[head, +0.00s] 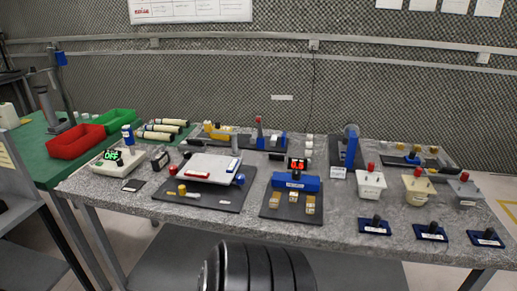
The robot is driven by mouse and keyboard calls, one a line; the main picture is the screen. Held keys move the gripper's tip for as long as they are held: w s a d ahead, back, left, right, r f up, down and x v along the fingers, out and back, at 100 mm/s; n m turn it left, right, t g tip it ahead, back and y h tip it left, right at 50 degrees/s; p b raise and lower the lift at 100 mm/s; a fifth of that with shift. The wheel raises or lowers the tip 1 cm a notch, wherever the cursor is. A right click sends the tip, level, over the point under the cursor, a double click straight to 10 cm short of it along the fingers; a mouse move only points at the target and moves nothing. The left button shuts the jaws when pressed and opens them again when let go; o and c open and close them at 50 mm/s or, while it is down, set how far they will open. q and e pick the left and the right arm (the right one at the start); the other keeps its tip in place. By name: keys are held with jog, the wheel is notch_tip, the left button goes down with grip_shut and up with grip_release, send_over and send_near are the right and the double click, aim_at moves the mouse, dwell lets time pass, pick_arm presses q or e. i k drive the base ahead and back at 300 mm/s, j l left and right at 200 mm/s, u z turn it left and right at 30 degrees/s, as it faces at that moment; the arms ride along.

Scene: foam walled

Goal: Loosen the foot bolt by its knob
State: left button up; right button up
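I cannot tell for sure which part is the foot bolt. Three small dark blue bases with black knobs stand along the table's front right edge: a left one (375,226), a middle one (431,232) and a right one (486,239). A blue knob (239,180) sits at the right side of a light grey block (211,168) on a black board. No gripper shows in the head view.
The grey speckled table (340,232) is crowded. A blue device (296,183) with a red display stands mid-table. Pots with red knobs, white (371,187) and cream (416,191), stand at right. Red (76,142) and green (115,122) bins are at left.

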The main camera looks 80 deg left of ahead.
aim_at(296, 173)
jog(key=u, duration=2.4)
